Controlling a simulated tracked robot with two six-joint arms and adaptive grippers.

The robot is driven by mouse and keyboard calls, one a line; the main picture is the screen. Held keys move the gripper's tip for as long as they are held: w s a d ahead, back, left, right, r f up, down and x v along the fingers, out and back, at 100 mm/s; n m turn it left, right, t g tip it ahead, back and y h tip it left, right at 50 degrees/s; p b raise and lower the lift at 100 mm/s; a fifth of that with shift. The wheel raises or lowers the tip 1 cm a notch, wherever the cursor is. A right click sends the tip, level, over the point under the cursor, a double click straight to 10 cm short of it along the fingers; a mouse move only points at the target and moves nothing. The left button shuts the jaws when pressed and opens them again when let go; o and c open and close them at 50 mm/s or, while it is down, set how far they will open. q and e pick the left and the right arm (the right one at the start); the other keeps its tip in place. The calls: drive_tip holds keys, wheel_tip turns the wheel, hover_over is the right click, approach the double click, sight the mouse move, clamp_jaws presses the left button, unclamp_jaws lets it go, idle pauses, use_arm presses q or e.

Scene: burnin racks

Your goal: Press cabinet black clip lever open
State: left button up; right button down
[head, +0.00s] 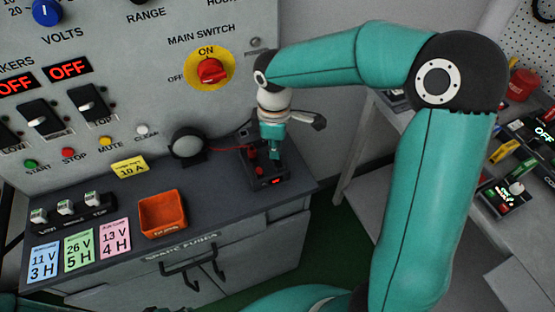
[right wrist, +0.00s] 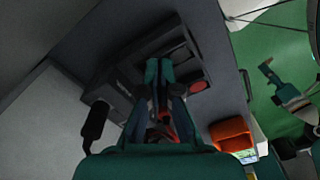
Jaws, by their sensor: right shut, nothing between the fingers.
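A dark test fixture (head: 284,174) with red parts and a small lit red display stands at the right end of the cabinet top. My right gripper (head: 275,154) points down at it, shut and empty, with its fingertips over the fixture's top. In the right wrist view the fingertips (right wrist: 160,64) are together above the fixture (right wrist: 125,72), near a red round part (right wrist: 195,86). The black clip lever cannot be told apart from the dark fixture, and contact cannot be made out. My left gripper (right wrist: 270,74) shows small in the right wrist view; its jaw state is unclear.
An orange bin (head: 163,232), coloured cards (head: 79,246) and a round dark gauge-like part (head: 188,145) with a red wire are on the cabinet top (head: 215,205). The switch panel (head: 120,60) rises behind. A workbench (head: 395,135) stands to the right across green floor.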

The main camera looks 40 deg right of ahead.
drive_tip(key=shift+f, duration=0.2)
drive_tip(key=shift+r, duration=0.15)
drive_tip(key=shift+r+p, duration=2)
drive_tip(key=shift+r, duration=0.45)
